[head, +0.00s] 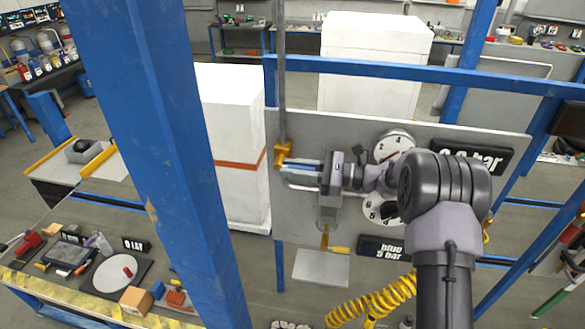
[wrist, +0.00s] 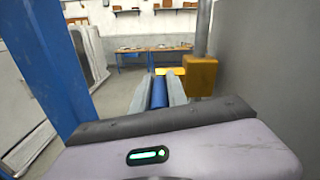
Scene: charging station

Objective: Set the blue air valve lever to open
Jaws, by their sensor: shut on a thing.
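The blue air valve lever (wrist: 158,92) shows in the wrist view between the two fingers of my gripper (wrist: 161,88). My gripper is shut on it. The yellow valve body (wrist: 200,76) sits on a vertical pipe just right of the fingers. In the head view the yellow valve (head: 282,155) is at the left edge of the grey panel (head: 310,228), and my gripper (head: 290,170) reaches it from the right. There the lever points roughly sideways, and my gripper and wrist hide part of it.
Gauges (head: 393,145) and a "blue 5 bar" sign (head: 395,248) are on the panel behind my arm. A thick blue post (head: 150,130) stands left of the panel. A yellow coiled hose (head: 375,300) hangs below. A workbench (head: 50,220) with tools is at lower left.

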